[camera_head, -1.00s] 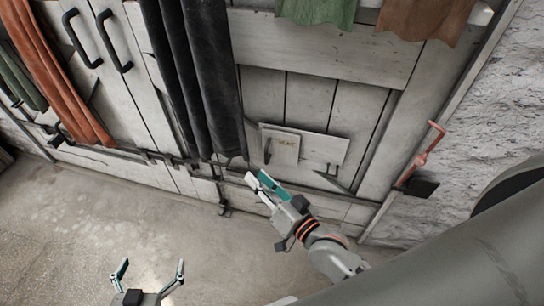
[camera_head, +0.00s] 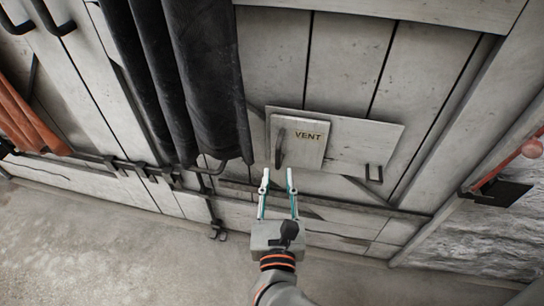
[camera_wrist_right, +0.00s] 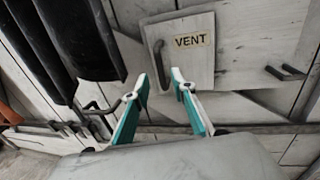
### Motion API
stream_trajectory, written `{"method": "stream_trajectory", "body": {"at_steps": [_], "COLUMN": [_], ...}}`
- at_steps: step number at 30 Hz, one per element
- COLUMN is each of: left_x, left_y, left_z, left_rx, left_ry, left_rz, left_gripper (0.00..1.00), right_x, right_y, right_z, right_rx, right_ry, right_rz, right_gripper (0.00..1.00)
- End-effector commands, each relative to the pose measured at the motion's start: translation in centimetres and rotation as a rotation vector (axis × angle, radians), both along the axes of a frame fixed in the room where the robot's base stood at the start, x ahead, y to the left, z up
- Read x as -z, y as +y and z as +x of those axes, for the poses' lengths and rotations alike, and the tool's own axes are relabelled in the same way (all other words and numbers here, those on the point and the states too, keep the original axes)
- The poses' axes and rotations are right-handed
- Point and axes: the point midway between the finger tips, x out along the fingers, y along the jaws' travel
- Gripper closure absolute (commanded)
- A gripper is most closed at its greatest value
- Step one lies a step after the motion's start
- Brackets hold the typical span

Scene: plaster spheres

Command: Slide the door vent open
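The door vent (camera_head: 312,151) is a pale square panel with a "VENT" label, set at the left of a wider backing plate (camera_head: 365,148) low on the wooden door. Its dark upright handle (camera_head: 280,148) is on the panel's left side. The vent (camera_wrist_right: 193,62) and handle (camera_wrist_right: 160,65) also show in the right wrist view. My right gripper (camera_head: 278,172) is open and empty, its fingers pointing up at the vent from just below the handle. In the wrist view its two teal-and-white fingers (camera_wrist_right: 160,80) are apart, with the handle beyond them. My left gripper is out of view.
A dark bracket (camera_head: 374,174) sits at the backing plate's right end. Dark cloths (camera_head: 205,80) hang close left of the vent, above metal hooks and a rail. A red lever (camera_head: 505,165) is at the far right. The floor at lower left is clear.

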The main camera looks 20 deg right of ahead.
Motion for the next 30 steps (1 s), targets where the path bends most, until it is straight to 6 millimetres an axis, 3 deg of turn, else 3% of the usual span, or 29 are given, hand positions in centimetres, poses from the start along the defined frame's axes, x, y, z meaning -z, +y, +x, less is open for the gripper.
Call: {"method": "stream_trajectory", "body": {"at_steps": [15, 28, 30], "left_x": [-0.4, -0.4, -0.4], "left_y": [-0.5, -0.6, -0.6], "left_z": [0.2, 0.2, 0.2], "left_rx": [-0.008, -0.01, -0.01], "left_ry": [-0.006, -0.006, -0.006], "left_rz": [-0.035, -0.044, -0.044], "left_gripper": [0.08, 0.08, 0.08], "right_x": [0.1, 0.0, 0.0], "right_y": [-2.6, -3.0, -3.0], "right_z": [6.1, 7.1, 7.1], "right_rx": [0.003, 0.002, 0.002], "right_ry": [-0.001, -0.001, -0.001], "right_rz": [0.009, 0.009, 0.009], "right_gripper": [0.74, 0.74, 0.93]}}
